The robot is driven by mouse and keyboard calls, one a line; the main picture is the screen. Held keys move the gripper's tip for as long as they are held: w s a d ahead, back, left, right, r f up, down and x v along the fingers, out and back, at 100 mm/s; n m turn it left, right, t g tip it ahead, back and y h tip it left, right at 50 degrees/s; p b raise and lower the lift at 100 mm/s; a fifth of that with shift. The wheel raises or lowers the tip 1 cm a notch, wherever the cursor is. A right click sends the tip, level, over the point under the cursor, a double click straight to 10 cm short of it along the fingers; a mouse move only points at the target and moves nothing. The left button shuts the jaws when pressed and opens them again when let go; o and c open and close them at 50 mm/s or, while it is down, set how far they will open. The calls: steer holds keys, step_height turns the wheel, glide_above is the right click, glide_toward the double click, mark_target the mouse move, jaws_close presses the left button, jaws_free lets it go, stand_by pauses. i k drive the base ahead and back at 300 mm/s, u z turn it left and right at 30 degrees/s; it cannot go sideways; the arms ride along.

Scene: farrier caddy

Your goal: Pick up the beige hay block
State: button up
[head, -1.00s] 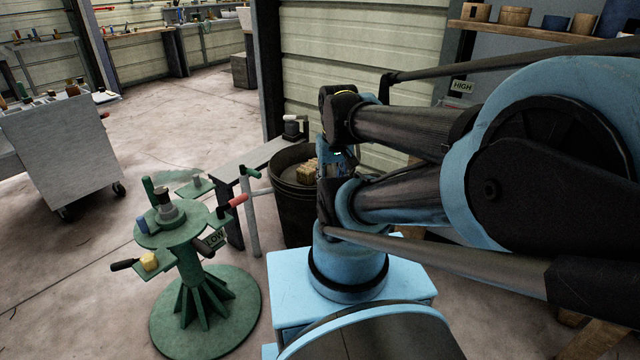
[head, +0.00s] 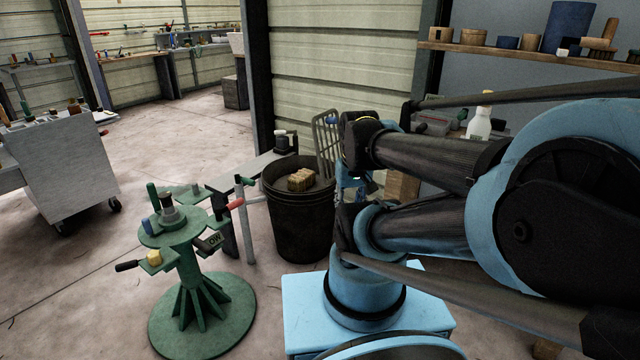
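The beige hay block (head: 301,181) is a small ridged block. It sits at the top of a black bucket (head: 301,232) in the middle of the head view, on a dark surface within the rim. My arm reaches in from the right, and its end is just right of the bucket. My gripper (head: 354,183) appears to be among the blue parts between the arm links, right of the hay block and apart from it in the picture. The links hide most of it, so its fingers cannot be made out. The hay block is in plain sight.
A green round stand (head: 200,290) with small tools and a yellow block (head: 154,257) is at the left front. A grey rack (head: 327,145) rises behind the bucket. A narrow bench (head: 240,172) is left of it. A grey cart (head: 62,170) stands far left. Open floor lies between.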

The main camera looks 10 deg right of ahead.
mark_target(299, 182)
steer(key=z, duration=0.7)
steer(key=i, duration=0.45)
steer(key=u, duration=0.05)
steer(key=k, duration=0.45)
steer(key=u, duration=2.4)
steer(key=i, duration=0.8)
steer(key=u, duration=0.05)
